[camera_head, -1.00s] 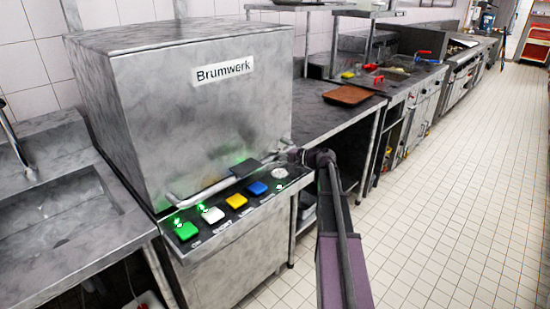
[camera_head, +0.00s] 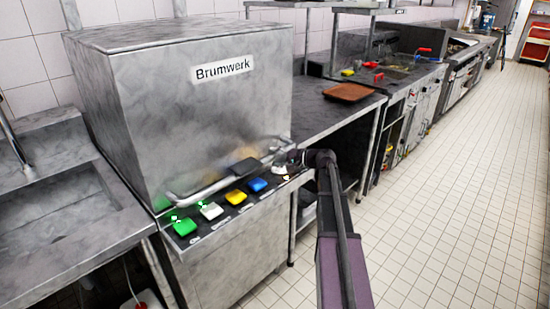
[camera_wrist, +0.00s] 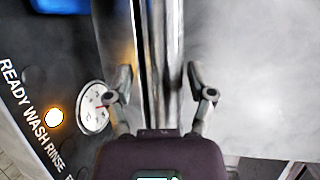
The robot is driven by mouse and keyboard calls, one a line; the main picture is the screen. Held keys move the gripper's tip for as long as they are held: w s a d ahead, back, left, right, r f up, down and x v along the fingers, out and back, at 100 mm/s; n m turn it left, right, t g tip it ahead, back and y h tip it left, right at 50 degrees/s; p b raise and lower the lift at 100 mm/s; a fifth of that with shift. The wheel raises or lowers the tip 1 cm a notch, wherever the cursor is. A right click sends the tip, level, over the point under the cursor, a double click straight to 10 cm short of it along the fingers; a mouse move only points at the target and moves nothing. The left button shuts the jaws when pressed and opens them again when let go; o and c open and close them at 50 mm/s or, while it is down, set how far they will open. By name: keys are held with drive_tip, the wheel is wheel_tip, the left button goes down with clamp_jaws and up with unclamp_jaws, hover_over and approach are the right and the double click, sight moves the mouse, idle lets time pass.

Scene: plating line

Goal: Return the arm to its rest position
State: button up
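My gripper (camera_head: 284,164) is at the right front corner of the grey steel Brumwerk machine (camera_head: 190,110), over the right end of its button panel. In the wrist view my gripper's two fingers (camera_wrist: 158,76) stand apart, so it is open. A metal bar or edge (camera_wrist: 158,40) runs between them; I cannot tell if they touch it. My arm reaches in from the lower right.
The panel has green (camera_head: 183,226), white (camera_head: 211,210), yellow (camera_head: 236,197) and blue (camera_head: 256,185) buttons. A gauge (camera_wrist: 93,107) and a lit light (camera_wrist: 54,118) by WASH lie left of the fingers. A brown tray (camera_head: 347,92) is on the counter; the tiled floor at right is clear.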

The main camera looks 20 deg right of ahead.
drive_tip(key=shift+w, duration=0.1)
idle(0.3)
drive_tip(key=shift+s+d+t+b, duration=0.3)
drive_tip(key=shift+d+t, duration=0.1)
drive_tip(key=shift+d, duration=0.35)
drive_tip(key=shift+s+d+t+b, duration=0.3)
drive_tip(key=shift+s+d+b, duration=0.15)
drive_tip(key=shift+s+d, duration=0.35)
drive_tip(key=s+a+f+n+g+h+p, duration=0.1)
drive_tip(key=s+a+f+n+g+h, duration=0.55)
drive_tip(key=s+a, duration=0.6)
drive_tip(key=s+a+f+n+g+h+p, duration=0.1)
drive_tip(key=s+a+f+n+g+h, duration=0.3)
drive_tip(key=s+a+f+g, duration=0.55)
drive_tip(key=s+a+r+t+p, duration=0.1)
drive_tip(key=a+r+t+p, duration=0.2)
drive_tip(key=r+p, duration=0.8)
wheel_tip(320, 180, up, 2)
drive_tip(key=shift+s+a+p, duration=0.35)
drive_tip(key=shift+s+a, duration=0.05)
drive_tip(key=shift+a, duration=0.2)
